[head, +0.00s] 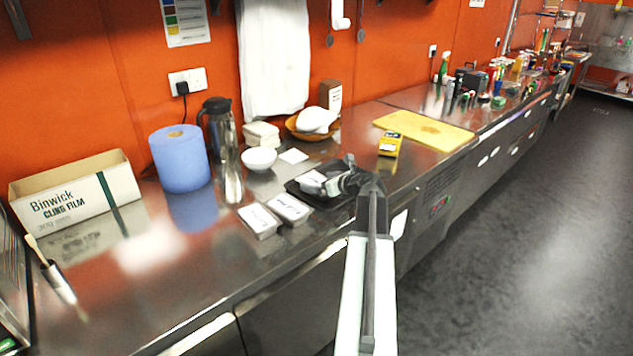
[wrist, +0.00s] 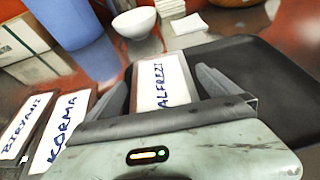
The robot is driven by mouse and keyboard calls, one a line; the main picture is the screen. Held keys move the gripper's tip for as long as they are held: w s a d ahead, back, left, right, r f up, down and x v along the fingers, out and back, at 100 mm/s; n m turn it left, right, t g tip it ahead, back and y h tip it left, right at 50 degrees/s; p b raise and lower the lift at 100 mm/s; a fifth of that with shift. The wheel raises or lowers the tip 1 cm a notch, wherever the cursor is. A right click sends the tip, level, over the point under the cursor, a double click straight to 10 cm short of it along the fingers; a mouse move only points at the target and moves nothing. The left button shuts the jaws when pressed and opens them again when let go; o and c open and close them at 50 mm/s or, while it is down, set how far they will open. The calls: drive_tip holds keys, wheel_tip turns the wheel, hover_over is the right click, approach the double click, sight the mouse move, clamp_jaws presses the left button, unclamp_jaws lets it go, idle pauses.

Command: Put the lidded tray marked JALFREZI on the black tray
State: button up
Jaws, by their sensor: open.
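The lidded tray marked JALFREZI (wrist: 168,92) has a white lid, with "ALFREZI" readable in the wrist view. It also shows in the head view (head: 312,178), appearing to lie flat on the left part of the black tray. The black tray (wrist: 268,85) extends clear to the right of it; its dark rim also shows in the head view (head: 322,202). My gripper (wrist: 161,78) is open, with one finger on each side of the JALFREZI tray. In the head view my gripper (head: 340,182) is over the black tray and hides part of it.
Lidded trays marked KORMA (wrist: 62,130) and BIRYANI (wrist: 24,130) lie to the left on the steel counter. Behind stand a white bowl (head: 259,158), a blue roll (head: 180,160) and a steel flask (head: 216,130). A yellow box (head: 390,144) and yellow board (head: 425,130) are to the right.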

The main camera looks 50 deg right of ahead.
drive_tip(key=p+v, duration=0.3)
drive_tip(key=v, duration=0.7)
drive_tip(key=shift+w, duration=0.1)
drive_tip(key=shift+s+r, duration=0.1)
drive_tip(key=shift+s, duration=0.3)
